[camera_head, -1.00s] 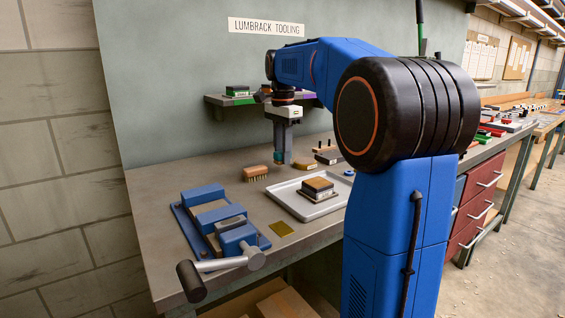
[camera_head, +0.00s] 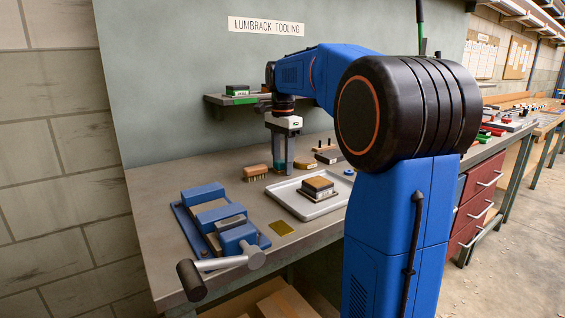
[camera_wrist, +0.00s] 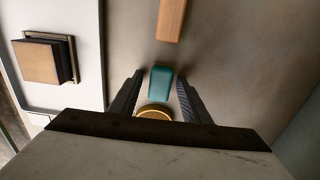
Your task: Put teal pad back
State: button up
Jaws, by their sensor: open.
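The teal pad (camera_wrist: 160,84) lies on the bench in the wrist view, a small rounded block between my gripper's two fingers. A gap shows on each side of it. My gripper (camera_wrist: 159,77) is open. In the head view my gripper (camera_head: 282,168) points straight down at the back of the bench, its fingers low over the top. The pad is mostly hidden there by the fingers. A golden round thing (camera_wrist: 154,112) shows just below the pad in the wrist view, partly covered by the gripper body.
A wooden brush (camera_head: 255,172) lies left of my gripper. A pale tray (camera_head: 333,207) with a block stands in front, right. A wall shelf (camera_head: 216,99) is behind.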

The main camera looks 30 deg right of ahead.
aim_at(283, 160)
notch_tip(283, 160, up, 12)
jog(key=shift+r, duration=0.15)
dwell(0.4)
dwell(0.5)
